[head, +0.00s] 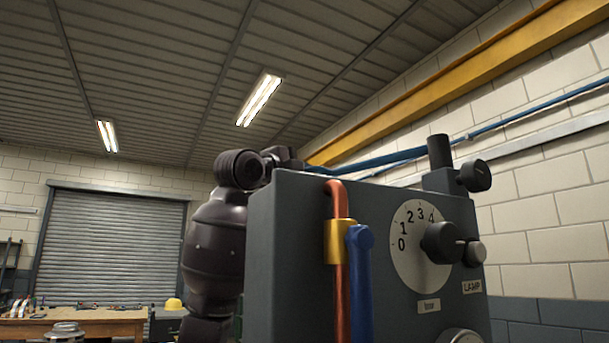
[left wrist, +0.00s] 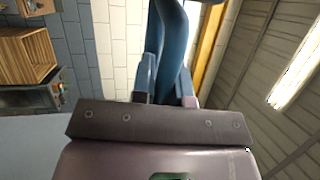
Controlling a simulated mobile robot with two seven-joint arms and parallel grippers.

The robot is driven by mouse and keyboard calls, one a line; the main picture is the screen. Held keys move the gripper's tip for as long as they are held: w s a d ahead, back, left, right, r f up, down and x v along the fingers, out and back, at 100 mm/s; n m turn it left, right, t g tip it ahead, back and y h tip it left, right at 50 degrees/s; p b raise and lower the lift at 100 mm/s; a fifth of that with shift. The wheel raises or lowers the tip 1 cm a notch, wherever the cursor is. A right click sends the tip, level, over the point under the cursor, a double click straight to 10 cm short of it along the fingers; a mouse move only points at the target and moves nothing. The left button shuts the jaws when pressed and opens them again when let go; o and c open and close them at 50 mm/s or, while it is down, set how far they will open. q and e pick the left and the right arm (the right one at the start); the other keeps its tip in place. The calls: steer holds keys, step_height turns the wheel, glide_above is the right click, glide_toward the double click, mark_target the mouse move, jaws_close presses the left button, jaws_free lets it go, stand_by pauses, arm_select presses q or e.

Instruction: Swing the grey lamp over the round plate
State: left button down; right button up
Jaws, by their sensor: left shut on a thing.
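In the head view a grey casing (head: 290,250) fills the middle. A white round dial marked 0 to 4 (head: 405,255) is on its front, with a small LAMP label (head: 472,287) to the lower right. My left gripper (head: 292,157) is at the casing's top left edge, partly hidden. In the left wrist view its fingers (left wrist: 166,82) are shut on a thick blue tube (left wrist: 170,40). The blue tube (head: 375,160) runs right over the casing towards a dark post (head: 439,152). I cannot make out a grey lamp head or a separate round plate. My right gripper is not in view.
An orange pipe (head: 335,200) with a brass collar and a blue lever (head: 361,290) stand on the casing's front. Dark knobs (head: 475,176) stick out at the right. A wooden bench (head: 75,326) is far behind.

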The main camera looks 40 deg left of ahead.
arm_select(q)
steer(key=c, duration=1.1)
jaws_free()
steer(key=shift+s+f, duration=0.15)
steer(key=shift+s, duration=0.4)
steer(key=s+b, duration=0.1)
steer(key=s, duration=0.2)
steer(key=s+f, duration=0.1)
steer(key=s, duration=0.2)
steer(key=s+b, duration=0.1)
steer(key=s, duration=0.2)
steer(key=shift+s+d+f+b, duration=0.1)
steer(key=shift+s+f+b, duration=0.2)
steer(key=shift+s+f, duration=0.05)
